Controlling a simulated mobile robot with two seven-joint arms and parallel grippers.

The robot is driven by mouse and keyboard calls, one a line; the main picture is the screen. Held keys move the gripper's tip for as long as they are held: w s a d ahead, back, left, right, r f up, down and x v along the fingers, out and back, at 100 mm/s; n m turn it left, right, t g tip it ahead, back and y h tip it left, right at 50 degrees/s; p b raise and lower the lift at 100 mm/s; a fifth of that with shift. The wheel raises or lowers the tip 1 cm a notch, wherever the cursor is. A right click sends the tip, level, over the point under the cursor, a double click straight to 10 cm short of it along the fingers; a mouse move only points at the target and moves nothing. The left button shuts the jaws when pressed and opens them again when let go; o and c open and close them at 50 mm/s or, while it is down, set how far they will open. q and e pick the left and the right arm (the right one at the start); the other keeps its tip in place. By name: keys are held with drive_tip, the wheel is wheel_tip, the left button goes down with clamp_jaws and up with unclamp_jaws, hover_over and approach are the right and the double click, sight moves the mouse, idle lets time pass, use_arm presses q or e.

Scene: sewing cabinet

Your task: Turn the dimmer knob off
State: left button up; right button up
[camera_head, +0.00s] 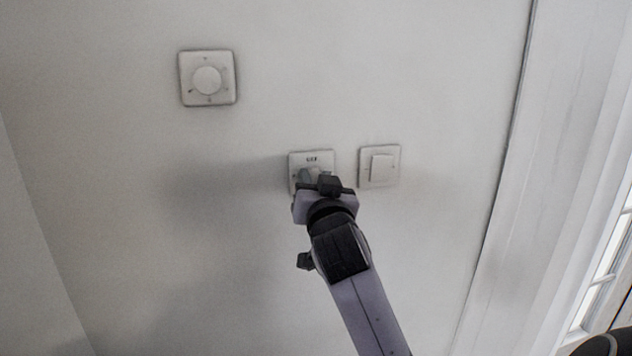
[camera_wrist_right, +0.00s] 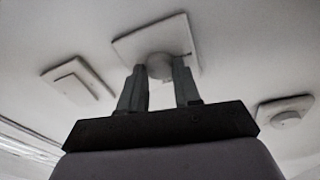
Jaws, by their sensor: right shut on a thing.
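The dimmer knob (camera_head: 308,174) is a small round grey knob on a square white wall plate (camera_head: 325,158) with dark lettering at its top, which looks like "OFF". My right gripper (camera_head: 316,180) reaches up to the plate from below and partly covers it. In the right wrist view the knob (camera_wrist_right: 160,67) sits between the two dark fingertips of the right gripper (camera_wrist_right: 159,72), which is shut on it. The plate (camera_wrist_right: 140,40) shows behind the fingers. Which way the knob points cannot be told. My left gripper is not in view.
A white rocker switch (camera_head: 381,167) is just right of the plate. A larger plate with a round dial (camera_head: 207,78) is on the wall at upper left. A white frame (camera_head: 535,170) and window are at right. The wall between is clear.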

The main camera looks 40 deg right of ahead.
drive_tip(key=n, duration=0.6)
drive_tip(key=shift+f+t+y, duration=0.1)
drive_tip(key=shift+t+y, duration=0.2)
drive_tip(key=shift+t, duration=0.1)
drive_tip(key=n+y, duration=0.1)
drive_tip(key=n, duration=0.5)
drive_tip(key=shift+t, duration=0.3)
drive_tip(key=n+y, duration=0.1)
drive_tip(key=n, duration=0.5)
drive_tip(key=shift+d+n, duration=0.1)
drive_tip(key=shift+n, duration=0.2)
drive_tip(key=n+y, duration=0.1)
drive_tip(key=n, duration=0.5)
drive_tip(key=shift+s, duration=0.1)
drive_tip(key=shift+n, duration=0.3)
drive_tip(key=o, duration=1.1)
drive_tip(key=shift+c, duration=0.2)
